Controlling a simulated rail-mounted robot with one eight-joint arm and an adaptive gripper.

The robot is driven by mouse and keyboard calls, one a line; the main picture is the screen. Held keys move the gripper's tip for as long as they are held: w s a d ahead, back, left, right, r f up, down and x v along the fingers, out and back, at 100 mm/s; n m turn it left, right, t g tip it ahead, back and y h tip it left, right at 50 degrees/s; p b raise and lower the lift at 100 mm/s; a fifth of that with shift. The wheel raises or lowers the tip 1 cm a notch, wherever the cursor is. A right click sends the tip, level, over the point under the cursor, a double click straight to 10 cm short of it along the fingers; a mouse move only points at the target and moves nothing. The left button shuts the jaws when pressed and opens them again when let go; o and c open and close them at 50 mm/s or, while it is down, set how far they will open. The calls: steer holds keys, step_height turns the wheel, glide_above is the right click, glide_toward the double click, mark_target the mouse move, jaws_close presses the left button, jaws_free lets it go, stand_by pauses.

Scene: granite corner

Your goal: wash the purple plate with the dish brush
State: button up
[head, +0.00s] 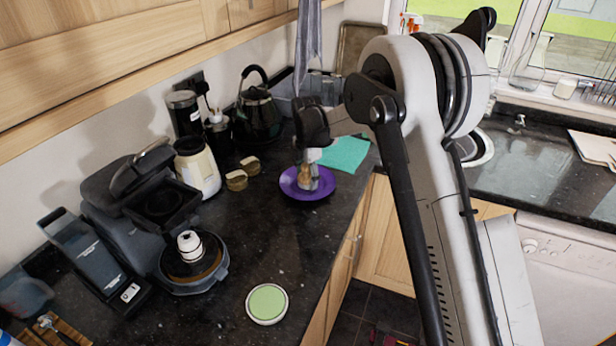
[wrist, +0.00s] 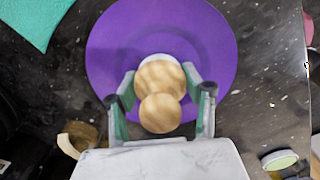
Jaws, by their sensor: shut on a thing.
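The purple plate (head: 292,190) lies flat on the dark granite counter, near its front edge. It also shows in the wrist view (wrist: 115,50). My gripper (head: 312,162) is above the plate, pointing down. In the wrist view its two fingers (wrist: 161,108) are shut on the dish brush (wrist: 160,95), with its round wooden knob between them. The brush (head: 306,182) is upright over the plate's middle. Its bristles are mostly hidden, and I cannot tell whether they touch the plate.
A teal cloth (head: 345,154) lies just behind the plate. Counter between is clear.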

mark_target(305, 167)
steer(key=shift+s+d+f+b, duration=0.1)
steer(key=shift+s+d+b, duration=0.15)
steer(key=shift+d, duration=0.35)
steer(key=shift+s+d+b, duration=0.15)
steer(key=shift+s+d, duration=0.15)
steer(key=shift+d, duration=0.25)
steer(key=shift+d+f+b, duration=0.1)
steer(key=shift+d+b, duration=0.05)
steer(key=shift+b, duration=0.25)
steer(key=shift+w+a, duration=0.3)
steer(key=shift+a, duration=0.4)
steer(key=shift+w+a, duration=0.3)
steer(key=shift+a, duration=0.35)
steer(key=r, duration=0.4)
steer(key=shift+w+a+r+p, duration=0.15)
steer(key=shift+a+p, duration=0.2)
steer(key=shift+r+p, duration=0.7)
steer(key=shift+r, duration=1.3)
steer(key=shift+r, duration=0.1)
